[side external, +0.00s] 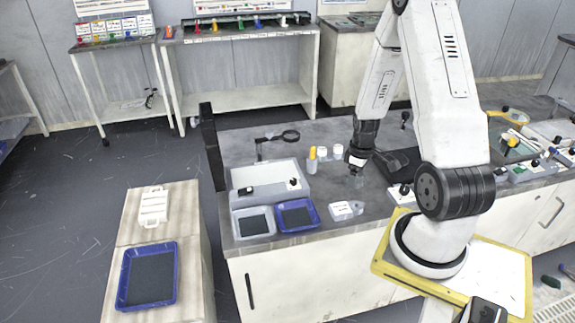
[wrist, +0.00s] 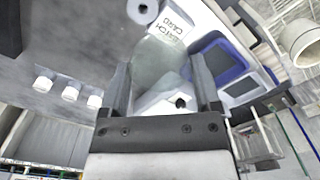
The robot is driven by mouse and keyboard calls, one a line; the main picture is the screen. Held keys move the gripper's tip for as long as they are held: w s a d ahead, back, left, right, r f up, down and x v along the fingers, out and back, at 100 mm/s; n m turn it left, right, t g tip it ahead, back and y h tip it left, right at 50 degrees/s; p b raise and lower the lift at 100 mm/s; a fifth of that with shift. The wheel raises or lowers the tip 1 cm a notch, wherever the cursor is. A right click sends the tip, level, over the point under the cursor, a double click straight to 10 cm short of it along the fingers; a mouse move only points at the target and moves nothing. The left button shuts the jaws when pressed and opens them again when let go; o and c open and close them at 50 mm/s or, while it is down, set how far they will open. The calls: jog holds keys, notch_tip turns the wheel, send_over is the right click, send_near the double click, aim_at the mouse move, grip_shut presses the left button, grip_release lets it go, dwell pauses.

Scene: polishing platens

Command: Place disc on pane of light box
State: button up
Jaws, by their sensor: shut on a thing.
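My gripper (side external: 357,172) is above the grey bench top, to the right of the light box. In the wrist view, my gripper (wrist: 158,70) has its fingers set wide and shut on a pale, see-through disc (wrist: 155,62). The disc shows only faintly below the fingers in the side view (side external: 357,181). The light box (side external: 268,176) is a pale, low box with a light top pane and a dark knob near its right end. Part of what looks like the light box (wrist: 165,103), with a dark knob, shows between the fingers in the wrist view.
A blue tray (side external: 297,215) and a grey tray (side external: 254,222) stand in front of the light box. A white card block (side external: 342,210) lies right of them. Small bottles (side external: 323,152) and a magnifier (side external: 289,136) stand behind. A dark upright post (side external: 211,145) is at the bench's left edge.

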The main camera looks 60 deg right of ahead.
jog(key=w+a+r, duration=0.3)
jog(key=w+a, duration=0.1)
jog(key=w, duration=0.5)
jog(key=w+a+r, duration=0.2)
jog(key=w+a, duration=0.1)
jog(key=w, duration=0.6)
send_over(265, 174)
jog(key=s, duration=0.1)
jog(key=f, duration=0.8)
jog(key=shift+s+a, duration=0.1)
jog(key=shift+a, duration=0.15)
jog(key=shift+w+d+f, duration=0.2)
jog(key=shift+w+f, duration=0.3)
jog(key=shift+f, duration=0.1)
jog(key=shift+w+f, duration=0.1)
jog(key=shift+w+d+f, duration=0.1)
jog(key=shift+f, duration=1.55)
jog(key=shift+f, duration=0.15)
